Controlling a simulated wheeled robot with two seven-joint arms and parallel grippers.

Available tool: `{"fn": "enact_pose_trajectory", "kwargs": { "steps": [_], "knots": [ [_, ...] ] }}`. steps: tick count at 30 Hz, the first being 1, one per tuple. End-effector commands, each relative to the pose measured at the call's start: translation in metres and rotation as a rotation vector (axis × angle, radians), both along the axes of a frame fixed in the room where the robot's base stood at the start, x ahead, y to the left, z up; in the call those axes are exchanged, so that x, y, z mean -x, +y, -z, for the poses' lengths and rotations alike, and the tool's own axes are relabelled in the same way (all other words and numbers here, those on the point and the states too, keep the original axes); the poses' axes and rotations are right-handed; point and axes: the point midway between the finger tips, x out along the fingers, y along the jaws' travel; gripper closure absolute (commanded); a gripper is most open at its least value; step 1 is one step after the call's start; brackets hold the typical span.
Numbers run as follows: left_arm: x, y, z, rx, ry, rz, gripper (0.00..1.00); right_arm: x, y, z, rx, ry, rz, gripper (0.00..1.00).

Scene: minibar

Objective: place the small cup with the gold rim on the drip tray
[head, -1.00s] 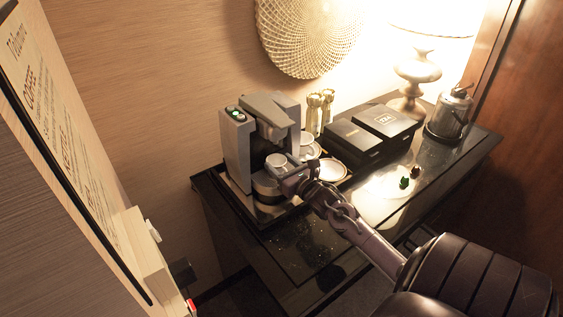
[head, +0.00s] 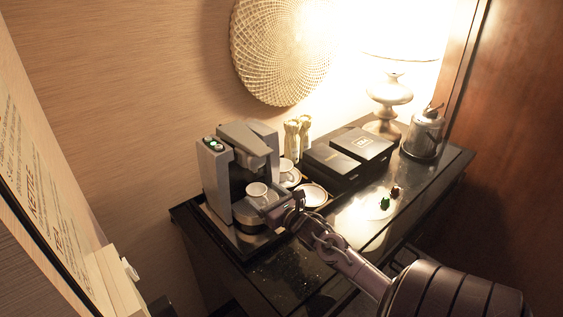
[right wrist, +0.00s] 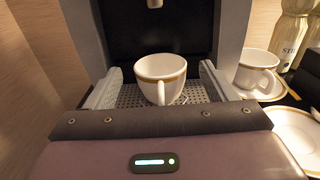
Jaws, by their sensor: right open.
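The small white cup with a gold rim (right wrist: 160,76) stands upright on the perforated metal drip tray (right wrist: 131,96) in the right wrist view. Its handle faces me. In the head view the cup (head: 257,189) is in front of the coffee machine (head: 241,159), under its spout. My right gripper (right wrist: 158,88) is open, with one finger on each side of the cup and a visible gap to each. In the head view the right gripper (head: 272,207) is at the machine's front. My left gripper is not in view.
A second gold-rimmed cup (right wrist: 256,70) stands on a saucer to the right of the machine. An empty saucer (head: 313,195), black boxes (head: 331,159), gold-topped bottles (head: 297,135), a kettle (head: 424,135) and a lamp (head: 388,92) share the black counter.

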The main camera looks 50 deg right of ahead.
Motion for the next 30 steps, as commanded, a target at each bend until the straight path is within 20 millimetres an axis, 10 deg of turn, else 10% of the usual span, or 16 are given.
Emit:
{"fn": "enact_pose_trajectory", "kwargs": {
  "steps": [15, 30],
  "knots": [
    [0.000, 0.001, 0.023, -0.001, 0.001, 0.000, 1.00, 0.088, 0.010, 0.002, 0.000, 0.001, 0.000, 0.22],
    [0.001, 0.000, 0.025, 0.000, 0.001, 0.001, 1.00, 0.101, 0.011, -0.001, 0.000, -0.002, 0.000, 0.22]
  ]
}}
